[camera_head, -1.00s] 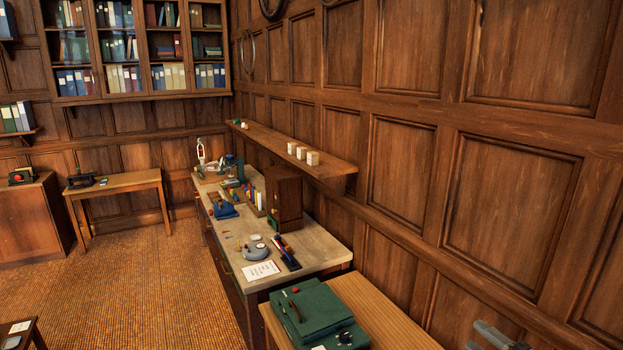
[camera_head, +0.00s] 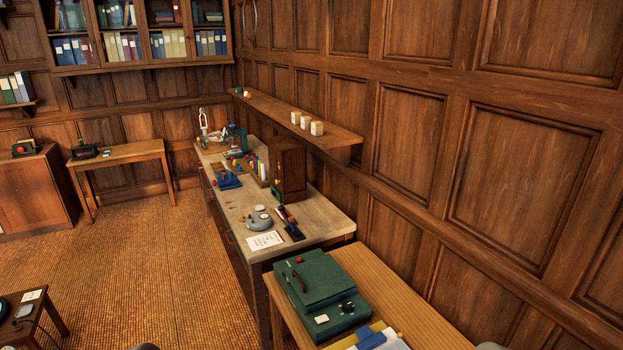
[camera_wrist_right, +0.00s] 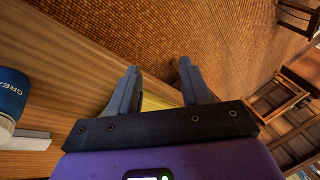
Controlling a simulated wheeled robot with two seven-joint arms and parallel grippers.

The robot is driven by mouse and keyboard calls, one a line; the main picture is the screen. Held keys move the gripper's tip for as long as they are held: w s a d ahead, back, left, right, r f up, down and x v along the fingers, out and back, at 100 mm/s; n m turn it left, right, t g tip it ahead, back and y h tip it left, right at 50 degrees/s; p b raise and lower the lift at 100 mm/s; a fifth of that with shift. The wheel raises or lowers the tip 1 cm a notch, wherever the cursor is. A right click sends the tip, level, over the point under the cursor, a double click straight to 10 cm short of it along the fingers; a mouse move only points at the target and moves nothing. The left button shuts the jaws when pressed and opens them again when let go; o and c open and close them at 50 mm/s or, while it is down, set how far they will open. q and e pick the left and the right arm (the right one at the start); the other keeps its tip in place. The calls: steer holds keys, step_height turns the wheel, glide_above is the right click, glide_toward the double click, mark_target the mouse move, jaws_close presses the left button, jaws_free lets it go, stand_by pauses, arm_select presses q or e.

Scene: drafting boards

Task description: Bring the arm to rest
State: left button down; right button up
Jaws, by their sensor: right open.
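My right gripper (camera_wrist_right: 158,78) is open in the right wrist view, with its two grey fingers apart. Nothing is held between them. A yellow surface (camera_wrist_right: 154,102) shows behind the fingers, and a wooden edge runs to their left. My left gripper is not seen.
A blue can (camera_wrist_right: 10,95) stands left of my right gripper. The near table (camera_head: 392,298) holds a green box (camera_head: 316,280). A longer bench (camera_head: 238,205) with tools stands behind it, under a wall shelf (camera_head: 330,132).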

steer(key=s+a+f+m+g, duration=0.1)
steer(key=s+a+f+g, duration=0.15)
steer(key=s, duration=0.35)
step_height(320, 180, down, 27)
steer(key=b, duration=2.7)
steer(key=shift+w+a+r+b, duration=0.15)
steer(key=shift+a+r+b, duration=0.05)
steer(key=shift+b, duration=0.2)
steer(key=shift+m, duration=0.3)
steer(key=shift+c, duration=0.3)
